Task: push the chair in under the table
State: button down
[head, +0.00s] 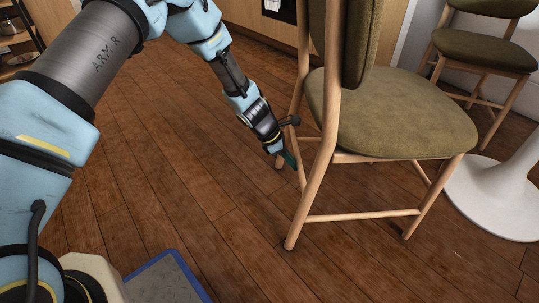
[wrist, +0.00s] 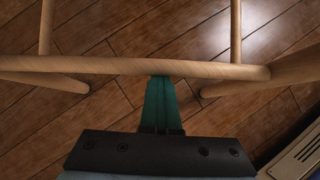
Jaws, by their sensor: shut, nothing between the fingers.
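The chair (head: 395,115) has a wooden frame and an olive seat. It stands upright, its backrest on the left towards my arm and its seat facing right. The table shows only as a white round base and stem (head: 497,195) at the right edge, just right of the chair's front legs; its top is out of view. My gripper (head: 291,160) is shut and empty, low behind the chair at its rear legs. In the wrist view the teal fingers (wrist: 161,100) point at a wooden chair bar (wrist: 150,66), their tips at or very near it; contact is unclear.
A second olive chair (head: 485,50) stands at the back right near the wall. Wooden cabinets (head: 265,25) line the back, and a shelf (head: 18,45) is at the upper left. The wooden floor left of the chair is clear.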

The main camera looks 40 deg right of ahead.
jog(key=s+d+p, duration=0.4)
jog(key=s+d, duration=0.4)
jog(key=d, duration=0.2)
jog(key=shift+s+d+r, duration=0.25)
jog(key=shift+s, duration=0.1)
jog(key=w+a+r+p, duration=0.4)
jog(key=w+a+r, duration=0.2)
jog(key=a+r, duration=0.1)
jog(key=shift+a+r, duration=0.25)
jog(key=shift+r, duration=0.2)
jog(key=shift+w, duration=0.15)
